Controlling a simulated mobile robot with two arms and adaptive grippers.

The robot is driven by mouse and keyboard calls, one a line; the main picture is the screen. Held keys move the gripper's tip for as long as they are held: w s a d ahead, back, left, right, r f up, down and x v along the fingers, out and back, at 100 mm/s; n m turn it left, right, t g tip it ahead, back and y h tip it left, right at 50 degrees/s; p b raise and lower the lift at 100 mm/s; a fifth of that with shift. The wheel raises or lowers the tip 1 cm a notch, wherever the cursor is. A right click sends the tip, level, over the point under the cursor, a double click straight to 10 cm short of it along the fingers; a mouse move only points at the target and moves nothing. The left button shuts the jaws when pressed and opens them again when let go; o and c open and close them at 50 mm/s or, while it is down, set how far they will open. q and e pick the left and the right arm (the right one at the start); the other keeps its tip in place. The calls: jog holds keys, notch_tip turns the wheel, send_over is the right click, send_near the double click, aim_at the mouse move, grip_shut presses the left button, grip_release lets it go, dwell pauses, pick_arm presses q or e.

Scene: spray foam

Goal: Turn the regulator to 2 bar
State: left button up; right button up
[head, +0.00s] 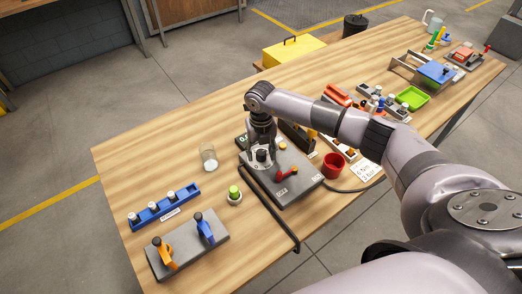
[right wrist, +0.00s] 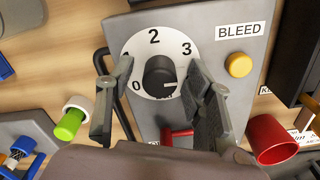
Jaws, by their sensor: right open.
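The regulator is a black knob (right wrist: 160,74) on a round white dial (right wrist: 153,43) with 0, 2 and 3 showing; the rest of the scale is partly hidden by my fingers. A small white mark sits on the knob's lower right; its exact reading is unclear. The dial is on a grey panel (head: 293,184). My right gripper (right wrist: 164,88) is open, with one finger on each side of the knob and a visible gap to it. In the head view my right gripper (head: 261,158) hangs over the panel and hides most of the knob. My left gripper is not in view.
The panel also has a yellow button (right wrist: 238,64) by the BLEED label and a red lever (head: 288,170). A red cup (head: 333,165) stands right of it. A digital display is partly hidden behind the gripper.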

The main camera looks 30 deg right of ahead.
jog(key=shift+c, duration=0.2)
grip_shut()
dwell(0.4)
